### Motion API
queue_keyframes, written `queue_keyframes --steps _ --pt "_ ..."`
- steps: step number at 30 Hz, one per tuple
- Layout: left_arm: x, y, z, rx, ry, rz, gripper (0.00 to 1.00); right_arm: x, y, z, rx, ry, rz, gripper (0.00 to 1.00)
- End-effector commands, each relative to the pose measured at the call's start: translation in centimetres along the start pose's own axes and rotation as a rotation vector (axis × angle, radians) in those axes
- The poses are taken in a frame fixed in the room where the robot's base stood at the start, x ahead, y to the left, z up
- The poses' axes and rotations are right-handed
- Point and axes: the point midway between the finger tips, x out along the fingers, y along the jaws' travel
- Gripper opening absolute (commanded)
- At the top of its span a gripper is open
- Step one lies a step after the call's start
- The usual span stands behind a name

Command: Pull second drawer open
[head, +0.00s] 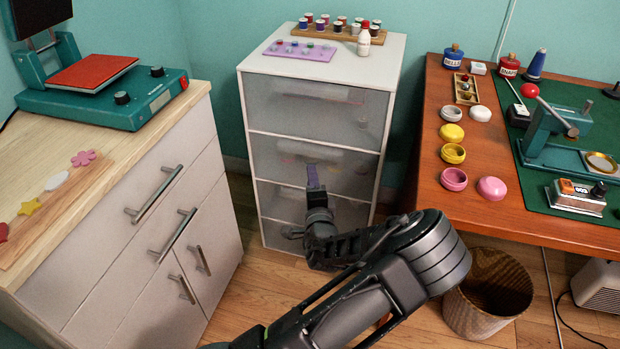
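A white drawer cabinet (393,72) with frosted, see-through drawer fronts stands in the middle against the wall. Its second drawer from the top (268,158) looks flush with the frame, with a pale handle strip along its upper part. My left gripper (313,178) points up in front of the second drawer, its purplish tip just below the handle strip. I cannot tell whether it touches the drawer. Its fingers look edge-on, so their opening does not show. My arm hides parts of the lower drawers. My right gripper is not in view.
A wooden-topped cabinet (150,215) with bar handles stands at left. At right is a brown desk (425,165) bearing small jars and a green mat. A wicker basket (490,300) stands beside my arm. A small bottle (364,40) and spools stand on the drawer cabinet.

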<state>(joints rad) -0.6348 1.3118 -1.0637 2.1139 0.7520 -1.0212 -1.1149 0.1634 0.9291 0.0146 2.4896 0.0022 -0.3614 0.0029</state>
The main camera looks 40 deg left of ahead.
Motion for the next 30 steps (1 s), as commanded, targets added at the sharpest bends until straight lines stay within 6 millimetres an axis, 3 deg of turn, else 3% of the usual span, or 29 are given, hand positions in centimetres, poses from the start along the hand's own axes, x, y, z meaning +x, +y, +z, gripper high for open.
queue_keyframes --steps 4,14,30 --pt "0.3 -1.1 -0.4 0.020 0.005 -0.041 0.40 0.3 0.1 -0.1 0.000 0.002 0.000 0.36" --pt "0.6 -1.0 -0.3 0.018 0.004 -0.034 0.40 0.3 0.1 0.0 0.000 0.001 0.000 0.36" --pt "7.5 -1.1 -0.3 0.016 0.003 -0.034 0.40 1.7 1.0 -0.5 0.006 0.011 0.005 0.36"
